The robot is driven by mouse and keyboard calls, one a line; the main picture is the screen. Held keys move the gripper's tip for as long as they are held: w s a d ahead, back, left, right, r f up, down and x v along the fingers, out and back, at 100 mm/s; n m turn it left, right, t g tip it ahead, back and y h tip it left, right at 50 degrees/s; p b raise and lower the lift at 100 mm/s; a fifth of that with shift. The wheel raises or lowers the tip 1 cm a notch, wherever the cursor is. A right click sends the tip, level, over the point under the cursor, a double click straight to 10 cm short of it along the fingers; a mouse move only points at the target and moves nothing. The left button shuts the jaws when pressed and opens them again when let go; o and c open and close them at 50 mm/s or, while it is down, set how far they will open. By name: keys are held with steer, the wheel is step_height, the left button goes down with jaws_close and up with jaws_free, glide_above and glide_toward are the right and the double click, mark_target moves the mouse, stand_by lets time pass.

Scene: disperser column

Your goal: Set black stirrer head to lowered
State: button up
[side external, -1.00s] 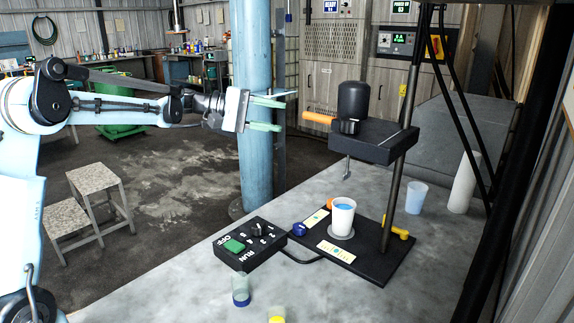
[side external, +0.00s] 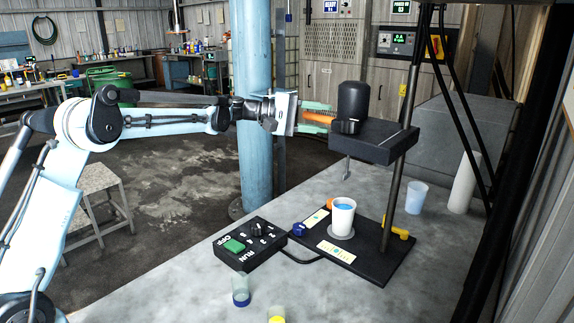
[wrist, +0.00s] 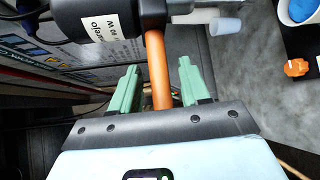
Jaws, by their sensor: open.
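The black stirrer head (side external: 353,101) sits high on its steel column (side external: 397,185), above the black base plate (side external: 378,262). An orange handle (side external: 321,118) sticks out of the head toward my gripper. My gripper (side external: 318,117) is open, with its green fingers around the handle but not closed on it. In the wrist view the orange handle (wrist: 157,70) runs between the two green fingers (wrist: 157,80), with gaps on both sides. A white cup with blue liquid (side external: 342,213) stands on the base plate below the head.
A black control box (side external: 248,245) with a green switch lies on the bench left of the base. Small capped jars (side external: 241,291) are at the front. A translucent cup (side external: 416,197) and a white cylinder (side external: 464,182) stand to the right. A blue pillar (side external: 255,80) rises behind my arm.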

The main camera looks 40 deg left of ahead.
steer(key=shift+w+d, duration=0.15)
steer(key=shift+d, duration=0.05)
jaws_close()
steer(key=shift+f, duration=0.1)
step_height(320, 180, down, 15)
steer(key=shift+r, duration=0.2)
stand_by(0.4)
steer(key=shift+a, duration=0.1)
jaws_free()
